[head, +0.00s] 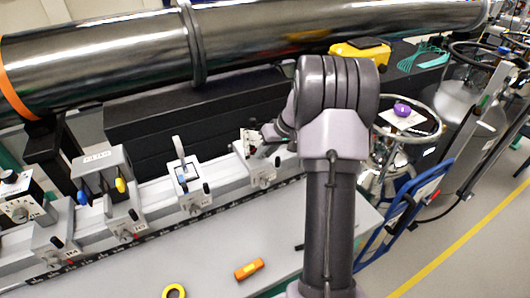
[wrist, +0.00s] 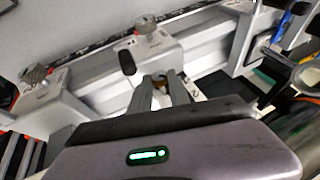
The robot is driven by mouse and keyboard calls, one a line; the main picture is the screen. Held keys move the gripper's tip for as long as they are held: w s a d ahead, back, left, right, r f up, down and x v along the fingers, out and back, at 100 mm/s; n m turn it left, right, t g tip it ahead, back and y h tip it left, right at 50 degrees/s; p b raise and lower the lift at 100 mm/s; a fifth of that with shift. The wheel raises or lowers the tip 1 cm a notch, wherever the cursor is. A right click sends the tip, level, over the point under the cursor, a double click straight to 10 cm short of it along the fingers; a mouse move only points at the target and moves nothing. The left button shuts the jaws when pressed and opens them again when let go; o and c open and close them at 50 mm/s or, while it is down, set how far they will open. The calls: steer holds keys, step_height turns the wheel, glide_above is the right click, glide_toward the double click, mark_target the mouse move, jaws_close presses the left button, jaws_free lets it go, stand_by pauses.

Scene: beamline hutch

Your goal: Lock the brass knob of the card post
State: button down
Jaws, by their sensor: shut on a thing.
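The card post stands on a grey carriage (head: 262,176) at the right end of the rail, with a small pale card (head: 249,141) at its top. My gripper (head: 264,139) reaches this post from the right, and my arm hides part of it. In the wrist view the two fingers of my gripper (wrist: 168,88) are closed around a small brownish, brass-looking piece (wrist: 159,80), which appears to be the knob. The fingers cover most of it, so its turn position cannot be told. The carriage's grey knob (wrist: 145,24) and black lever (wrist: 127,62) show beyond the fingers.
Several other carriages stand left along the rail, one with a small framed holder (head: 186,174), one with yellow and blue knobs (head: 121,185). A large steel pipe (head: 270,35) runs behind. An orange tool (head: 249,269) and a yellow ring (head: 174,291) lie on the bench.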

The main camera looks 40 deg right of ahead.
steer(key=c, duration=1.2)
jaws_free()
steer(key=shift+c, duration=0.2)
steer(key=p+v, duration=0.4)
steer(key=v, duration=1.3)
steer(key=shift+r, duration=0.2)
steer(key=shift+s, duration=0.1)
